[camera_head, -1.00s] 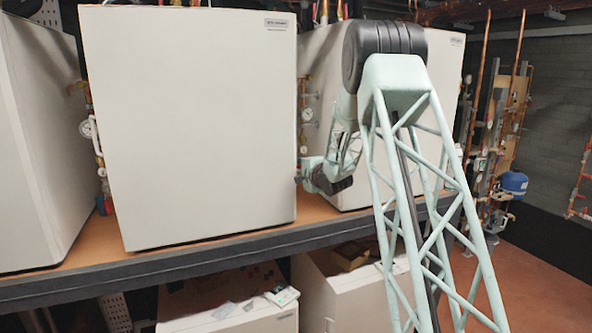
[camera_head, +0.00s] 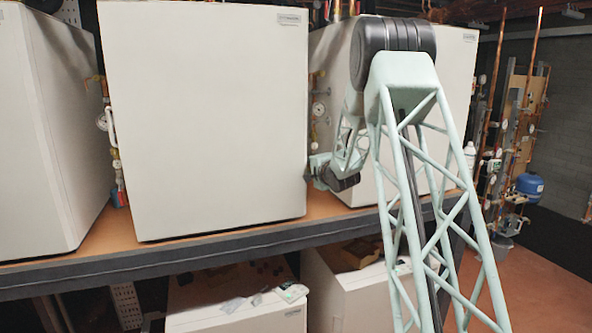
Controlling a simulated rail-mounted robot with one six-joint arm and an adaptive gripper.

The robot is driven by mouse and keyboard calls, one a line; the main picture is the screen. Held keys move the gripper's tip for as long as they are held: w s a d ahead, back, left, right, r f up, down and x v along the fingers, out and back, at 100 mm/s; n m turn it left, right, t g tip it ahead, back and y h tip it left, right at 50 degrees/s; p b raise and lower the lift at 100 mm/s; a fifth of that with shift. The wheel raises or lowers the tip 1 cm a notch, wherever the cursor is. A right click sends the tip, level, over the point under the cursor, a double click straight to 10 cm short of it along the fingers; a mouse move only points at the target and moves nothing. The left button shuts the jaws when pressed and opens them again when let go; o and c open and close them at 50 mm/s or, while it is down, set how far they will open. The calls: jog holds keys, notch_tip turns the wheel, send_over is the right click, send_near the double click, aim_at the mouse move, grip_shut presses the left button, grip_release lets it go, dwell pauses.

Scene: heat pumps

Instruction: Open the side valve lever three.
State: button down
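My gripper (camera_head: 309,174) is at the end of my folded arm, at the right edge of the middle white heat pump (camera_head: 205,120). It is small, dark and partly hidden, so its fingers cannot be made out. Pipework with a gauge (camera_head: 318,109) stands in the gap just above it, between the middle and right heat pumps. More pipework with a gauge (camera_head: 102,122) and red and blue parts (camera_head: 120,197) stands in the left gap. No lever can be clearly identified as side valve lever three, and I see no contact with one.
The heat pumps stand on a brown shelf with a dark front edge (camera_head: 200,247). The right heat pump (camera_head: 455,100) is partly behind my arm. More white units (camera_head: 240,322) sit below. Copper pipes and a blue tank (camera_head: 529,185) stand at the right, beside open floor (camera_head: 545,270).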

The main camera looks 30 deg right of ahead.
dwell(0.3)
jog(key=c, duration=2.7)
grip_release()
jog(key=shift+s, duration=0.2)
jog(key=shift+v, duration=5.85)
jog(key=shift+a, duration=0.1)
jog(key=shift+c, duration=0.2)
